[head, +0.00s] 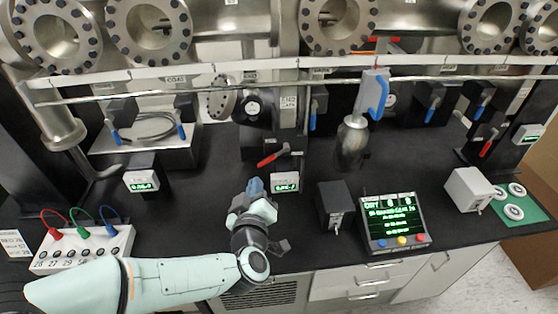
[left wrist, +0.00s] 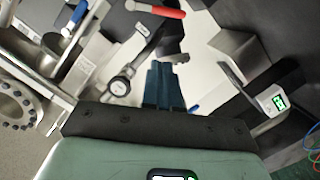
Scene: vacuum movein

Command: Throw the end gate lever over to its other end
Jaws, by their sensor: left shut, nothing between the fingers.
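A red-handled lever (head: 272,154) sits below a small plate reading END and a second word I cannot read surely (head: 288,104), on the black bench's back part. Its red handle slants up to the right. A red handle also shows at the top of the left wrist view (left wrist: 156,8). My left gripper (head: 255,187) is shut and empty, just in front of and below the red lever, apart from it. Its closed teal fingers show in the left wrist view (left wrist: 163,84). My right gripper is not in view.
A small green-lit readout (head: 285,183) stands just right of my left gripper, another (head: 141,180) at left. A black box (head: 335,205) and a display console (head: 393,222) stand to the right. Blue-handled levers line the back. Bare bench lies left of my gripper.

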